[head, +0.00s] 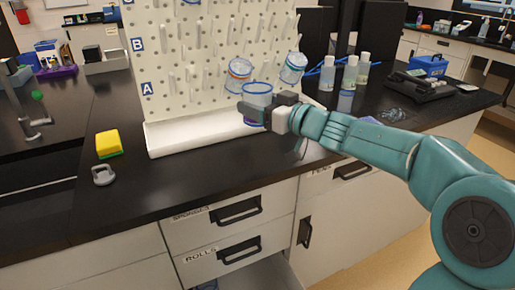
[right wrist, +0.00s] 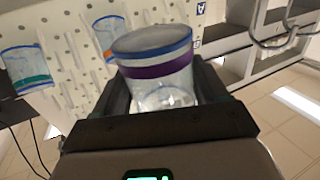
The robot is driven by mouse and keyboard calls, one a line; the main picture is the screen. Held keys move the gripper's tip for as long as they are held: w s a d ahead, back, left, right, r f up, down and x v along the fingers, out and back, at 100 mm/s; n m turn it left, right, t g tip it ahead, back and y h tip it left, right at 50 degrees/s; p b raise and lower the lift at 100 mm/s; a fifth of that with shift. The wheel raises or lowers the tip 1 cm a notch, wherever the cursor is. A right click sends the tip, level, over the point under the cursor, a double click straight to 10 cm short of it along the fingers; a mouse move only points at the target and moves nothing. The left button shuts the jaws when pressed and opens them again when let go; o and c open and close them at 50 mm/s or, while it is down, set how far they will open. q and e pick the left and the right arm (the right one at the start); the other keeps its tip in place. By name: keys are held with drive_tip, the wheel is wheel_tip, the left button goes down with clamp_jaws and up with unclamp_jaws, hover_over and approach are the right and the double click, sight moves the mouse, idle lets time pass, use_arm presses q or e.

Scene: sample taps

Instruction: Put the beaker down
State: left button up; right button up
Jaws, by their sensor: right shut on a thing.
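The beaker (head: 257,96) is clear with a blue rim and a purple band. My right gripper (head: 262,113) is shut on it and holds it in front of the pegboard, near the right end of the white trough. In the right wrist view the beaker (right wrist: 158,78) sits between the two dark fingers of the gripper (right wrist: 165,100), its blue rim away from the palm. The fingers hide part of its sides. Whether its base touches anything below is hard to tell. My left gripper is not in view.
A white pegboard (head: 205,60) bears an orange-banded beaker (head: 238,72) and a teal-banded beaker (head: 292,68). A white trough (head: 195,138) runs below. A yellow sponge (head: 108,142) lies left; several bottles (head: 350,72) stand right. The black counter (head: 200,182) is clear in front.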

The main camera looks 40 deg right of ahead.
wheel_tip(320, 180, down, 10)
drive_tip(key=shift+r+b, duration=0.2)
drive_tip(key=shift+b, duration=0.55)
drive_tip(key=shift+a+r, duration=0.1)
drive_tip(key=shift+f, duration=0.2)
drive_tip(key=o, duration=1)
drive_tip(key=shift+r, duration=0.1)
drive_tip(key=shift+r, duration=0.25)
drive_tip(key=s, duration=0.4)
drive_tip(key=s+b, duration=0.1)
drive_tip(key=s, duration=0.7)
drive_tip(key=shift+d+b, duration=0.35)
drive_tip(key=shift+s, duration=0.1)
